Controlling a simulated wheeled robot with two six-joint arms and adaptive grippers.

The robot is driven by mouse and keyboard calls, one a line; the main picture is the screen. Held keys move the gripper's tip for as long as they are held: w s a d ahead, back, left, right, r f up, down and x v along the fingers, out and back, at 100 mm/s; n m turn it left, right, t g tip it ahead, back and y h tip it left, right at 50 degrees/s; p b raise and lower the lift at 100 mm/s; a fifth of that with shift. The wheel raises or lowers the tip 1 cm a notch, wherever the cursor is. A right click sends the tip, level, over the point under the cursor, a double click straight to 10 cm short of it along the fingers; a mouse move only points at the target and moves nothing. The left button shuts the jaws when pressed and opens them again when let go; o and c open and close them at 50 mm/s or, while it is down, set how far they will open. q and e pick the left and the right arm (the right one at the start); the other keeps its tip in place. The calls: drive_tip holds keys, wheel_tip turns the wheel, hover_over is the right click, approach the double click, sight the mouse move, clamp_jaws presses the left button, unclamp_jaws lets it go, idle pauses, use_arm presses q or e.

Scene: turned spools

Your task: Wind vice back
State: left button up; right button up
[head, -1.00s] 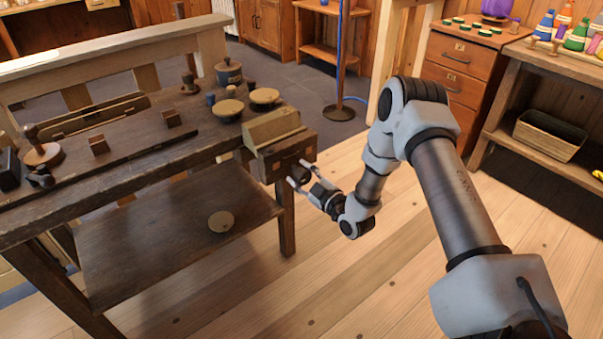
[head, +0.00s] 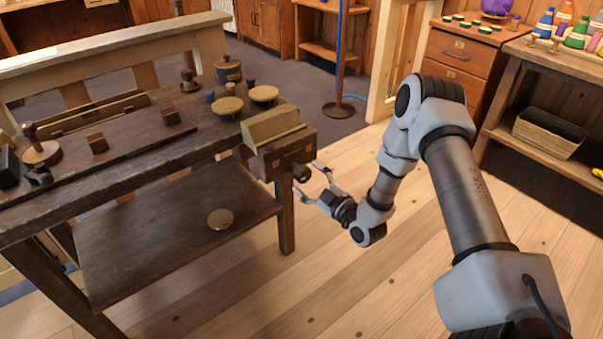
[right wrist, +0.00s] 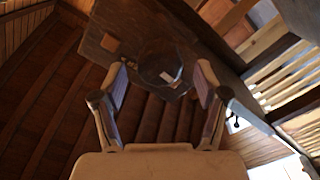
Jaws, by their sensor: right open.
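The vice (head: 274,127) is mounted at the right end of the dark wooden workbench (head: 150,150). It has a pale wooden top block and a dark wooden front jaw (head: 290,157). Its dark round screw knob (head: 301,173) sticks out from the front jaw. My right gripper (head: 307,178) is open in front of the vice, fingers spread to either side of the knob. In the right wrist view the knob (right wrist: 165,68) sits between the open fingertips (right wrist: 163,78), apart from both. My left gripper is out of view.
Turned wooden discs (head: 227,106), a lidded pot (head: 228,70) and small blocks stand on the bench. A lower shelf (head: 170,240) holds a round disc (head: 220,219). The floor right of the bench is clear. A side table with a basket (head: 549,133) stands far right.

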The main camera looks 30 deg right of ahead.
drive_tip(key=s, duration=0.8)
drive_tip(key=shift+d, duration=0.3)
drive_tip(key=shift+s, duration=0.1)
drive_tip(key=s+a+f+n+g+y, duration=0.1)
drive_tip(key=s+a+f+g+y, duration=0.2)
drive_tip(key=a+f, duration=0.4)
drive_tip(key=s+a+f+n+g, duration=0.1)
drive_tip(key=s+a+f+g, duration=0.3)
drive_tip(key=a, duration=0.6)
drive_tip(key=s+a+f+m+g+h, duration=0.1)
drive_tip(key=s+f+m+g+h, duration=0.15)
drive_tip(key=s+f+g, duration=0.45)
drive_tip(key=s+d+f+m+g+h, duration=0.1)
drive_tip(key=s+d+m+g+h, duration=0.2)
drive_tip(key=s+m, duration=0.7)
wheel_tip(320, 180, up, 17)
drive_tip(key=s+n+g+y+p, duration=0.1)
drive_tip(key=p, duration=1.6)
drive_tip(key=shift+s, duration=0.3)
